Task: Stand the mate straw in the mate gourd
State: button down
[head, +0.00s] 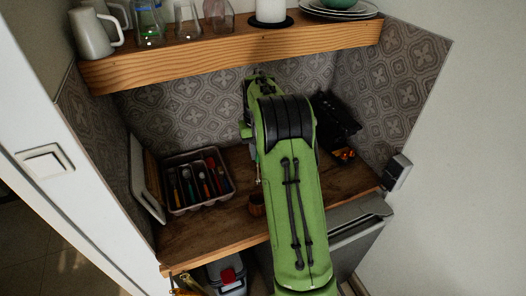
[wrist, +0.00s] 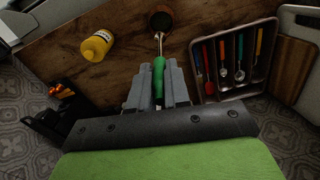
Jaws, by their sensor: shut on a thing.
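The mate gourd (wrist: 161,19) is a small brown cup on the wooden counter, at the top middle of the wrist view; in the head view it (head: 257,205) stands just left of my arm. My gripper (wrist: 158,88) is shut on the green part of the mate straw (wrist: 158,73). The straw's thin metal end points toward the gourd and overlaps its near rim in the wrist view. In the head view a bit of the straw (head: 258,174) shows above the gourd, with a small gap between them. My arm hides the gripper's fingers there.
A cutlery tray (head: 166,172) with several utensils stands left of the gourd. A yellow bottle (wrist: 97,45) and a black holder (wrist: 45,126) with orange items are on the other side. A wooden shelf (head: 230,62) with glassware and plates overhangs the back.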

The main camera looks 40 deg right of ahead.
aim_at(257, 178)
jog(key=shift+w+a+f, duration=0.1)
jog(key=shift+a+f, duration=0.05)
jog(key=shift+f, duration=1.9)
notch_tip(257, 178, down, 9)
jog(key=b, duration=0.7)
jog(key=shift+r, duration=0.1)
